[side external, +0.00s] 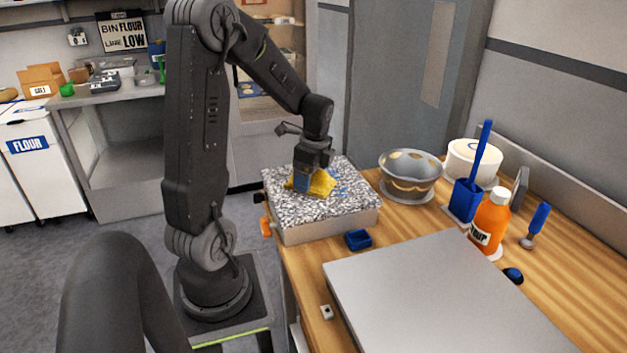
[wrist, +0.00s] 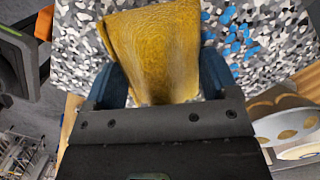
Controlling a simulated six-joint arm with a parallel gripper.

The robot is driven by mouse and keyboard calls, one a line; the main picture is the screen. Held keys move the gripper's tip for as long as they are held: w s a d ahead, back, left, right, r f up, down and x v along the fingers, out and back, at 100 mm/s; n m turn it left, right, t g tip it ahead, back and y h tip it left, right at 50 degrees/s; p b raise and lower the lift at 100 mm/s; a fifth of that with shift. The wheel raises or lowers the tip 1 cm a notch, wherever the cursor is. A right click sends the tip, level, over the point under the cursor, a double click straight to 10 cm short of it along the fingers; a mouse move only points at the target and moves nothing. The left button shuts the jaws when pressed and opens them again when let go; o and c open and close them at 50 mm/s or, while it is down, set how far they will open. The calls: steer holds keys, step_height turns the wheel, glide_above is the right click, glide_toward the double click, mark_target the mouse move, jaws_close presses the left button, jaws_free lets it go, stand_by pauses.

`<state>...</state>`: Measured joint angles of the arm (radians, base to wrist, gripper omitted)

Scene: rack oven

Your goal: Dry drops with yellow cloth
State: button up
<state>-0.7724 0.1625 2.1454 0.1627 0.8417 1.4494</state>
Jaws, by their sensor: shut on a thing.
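The yellow cloth (side external: 322,184) is held between the fingers of my gripper (side external: 311,180), over the speckled top of a box-like block (side external: 290,203). In the wrist view the cloth (wrist: 155,45) spreads out ahead of the blue fingers of my gripper (wrist: 160,88). Blue drops (wrist: 238,40) lie on the speckled surface to the right of the cloth. I cannot tell whether the cloth touches the surface, and whatever is under it is hidden.
A patterned bowl (side external: 411,174) stands right of the block. A small blue dish (side external: 358,240) sits before it. A large grey slab (side external: 440,290) covers the front of the wooden table. An orange bottle (side external: 490,220) and a blue brush holder (side external: 465,200) stand at right.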

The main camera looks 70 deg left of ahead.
mark_target(331, 191)
steer(key=shift+w+a, duration=0.1)
steer(key=shift+a, duration=2.55)
steer(key=shift+w+d, duration=0.1)
steer(key=shift+w, duration=1.45)
steer(key=shift+w+d, duration=0.4)
steer(key=shift+d, duration=4.55)
steer(key=shift+a, duration=4.75)
steer(key=shift+a+r, duration=0.1)
steer(key=shift+a, duration=0.2)
step_height(331, 191, up, 8)
steer(key=shift+d, duration=0.15)
